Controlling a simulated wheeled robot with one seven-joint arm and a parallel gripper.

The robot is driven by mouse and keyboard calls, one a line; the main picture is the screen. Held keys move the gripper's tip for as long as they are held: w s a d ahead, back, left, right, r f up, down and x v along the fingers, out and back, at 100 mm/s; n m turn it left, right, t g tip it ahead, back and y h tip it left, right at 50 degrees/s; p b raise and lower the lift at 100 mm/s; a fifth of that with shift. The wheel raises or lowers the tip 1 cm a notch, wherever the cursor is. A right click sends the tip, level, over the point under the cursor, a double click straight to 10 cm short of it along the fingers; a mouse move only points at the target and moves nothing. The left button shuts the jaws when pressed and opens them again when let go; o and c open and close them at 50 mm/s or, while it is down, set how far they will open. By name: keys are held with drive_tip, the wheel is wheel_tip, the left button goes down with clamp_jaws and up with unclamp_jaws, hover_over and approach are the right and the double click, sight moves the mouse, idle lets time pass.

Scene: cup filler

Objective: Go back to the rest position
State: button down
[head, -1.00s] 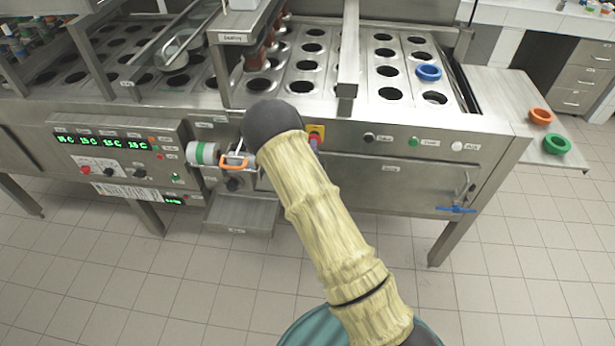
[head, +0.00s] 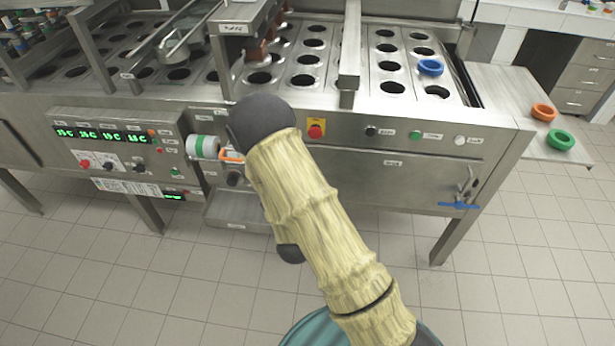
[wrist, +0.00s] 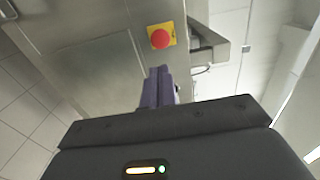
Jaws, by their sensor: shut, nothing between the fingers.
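My gripper (wrist: 159,76) shows in the wrist view, its two purple fingers together and empty. It points toward the front of the cup filler machine (head: 390,135), with free space around the fingertips. In the head view my arm, in a cream sleeve with dark joints, reaches up from the bottom and hides the gripper. A red button on a yellow plate (head: 316,129) is on the machine front, right of my arm.
A blue ring (head: 431,67) sits on the perforated top. An orange ring (head: 543,112) and a green ring (head: 560,139) lie on the right side shelf. A white-green roll (head: 203,147) and a metal tray (head: 238,208) stick out near my arm. The floor in front is clear.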

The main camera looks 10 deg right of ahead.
drive_tip(key=shift+w+r, duration=0.1)
drive_tip(key=s+d+r+n+g+y+p, duration=0.2)
drive_tip(key=s+r+n+g+p, duration=0.3)
drive_tip(key=s+r+n+g, duration=0.2)
drive_tip(key=s+d+r+n+g+y+p, duration=0.2)
drive_tip(key=s+r+n+g+p, duration=0.4)
drive_tip(key=s+r+n, duration=0.5)
drive_tip(key=n+g+y, duration=0.1)
drive_tip(key=n, duration=0.2)
drive_tip(key=shift+s+n+g+y, duration=0.3)
drive_tip(key=shift+s, duration=0.1)
drive_tip(key=shift+d, duration=0.15)
